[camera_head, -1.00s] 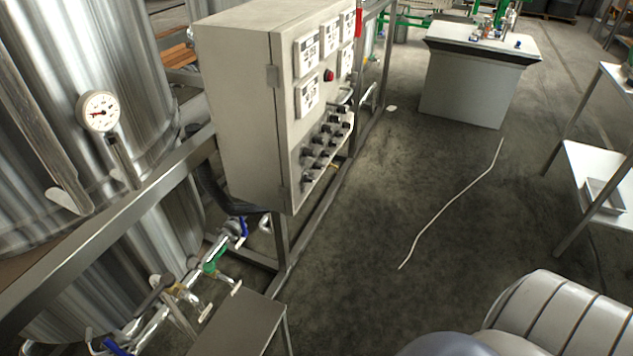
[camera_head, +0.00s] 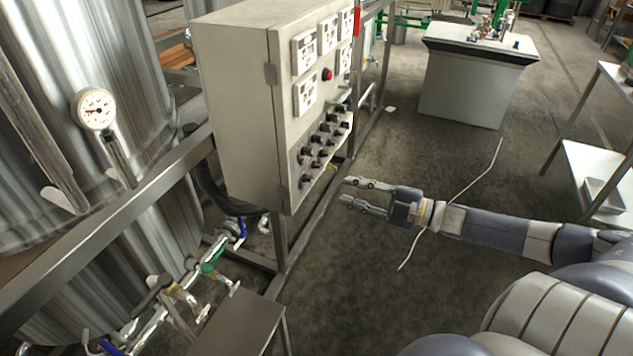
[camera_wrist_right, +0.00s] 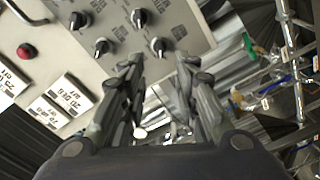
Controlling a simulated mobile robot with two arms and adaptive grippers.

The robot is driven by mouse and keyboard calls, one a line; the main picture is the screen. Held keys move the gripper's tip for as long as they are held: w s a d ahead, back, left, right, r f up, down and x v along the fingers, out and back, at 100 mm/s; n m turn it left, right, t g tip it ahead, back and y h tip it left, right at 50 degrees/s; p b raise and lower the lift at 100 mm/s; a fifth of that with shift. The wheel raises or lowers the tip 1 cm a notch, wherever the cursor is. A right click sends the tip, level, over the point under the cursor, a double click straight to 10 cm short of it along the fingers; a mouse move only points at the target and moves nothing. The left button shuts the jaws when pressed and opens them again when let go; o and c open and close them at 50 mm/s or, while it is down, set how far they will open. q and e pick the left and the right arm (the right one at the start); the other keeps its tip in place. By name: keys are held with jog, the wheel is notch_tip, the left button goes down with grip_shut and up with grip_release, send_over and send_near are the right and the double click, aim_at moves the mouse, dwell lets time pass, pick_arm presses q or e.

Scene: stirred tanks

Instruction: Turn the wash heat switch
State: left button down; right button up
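The control cabinet (camera_head: 238,110) stands left of centre in the head view. Its front face carries several black rotary switches (camera_head: 322,147) in rows; labels are too small to read, so I cannot tell which is the wash heat switch. My right gripper (camera_head: 344,190) is open and empty, right of the switches' lower rows and apart from the panel. In the right wrist view, the open fingers (camera_wrist_right: 160,62) point toward the panel's edge (camera_wrist_right: 205,25), with black switches (camera_wrist_right: 158,46) just beyond the tips. My left gripper is not in view.
Above the switches are a red button (camera_head: 328,74) and white displays (camera_head: 305,95). A steel tank with a gauge (camera_head: 98,111) and a frame rail (camera_head: 120,215) stand left. Pipes with valves (camera_head: 215,262) lie below the cabinet.

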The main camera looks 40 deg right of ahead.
aim_at(313, 180)
jog(key=shift+b+x, duration=0.4)
jog(key=shift+x, duration=4.5)
grip_shut()
